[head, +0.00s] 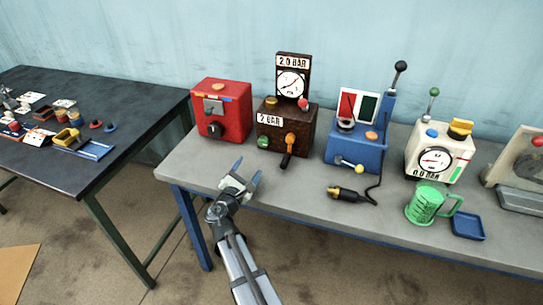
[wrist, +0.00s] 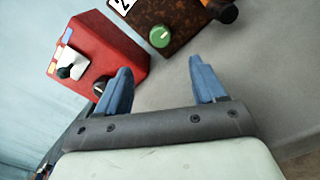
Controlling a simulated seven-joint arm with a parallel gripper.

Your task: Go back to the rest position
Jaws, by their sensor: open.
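My gripper (head: 243,176) is over the front left edge of the grey bench, in front of the red box and the brown box. Its blue fingers (wrist: 160,85) are apart with nothing between them in the wrist view. The red box (head: 221,110) stands at the bench's left end and also shows in the wrist view (wrist: 112,42). The brown box (head: 285,128) with a 2.0 BAR gauge stands to its right; its green knob (wrist: 162,36) shows ahead of the fingers in the wrist view. No rest position is marked in view.
A dark table (head: 100,170) with small parts stands left, across a floor gap.

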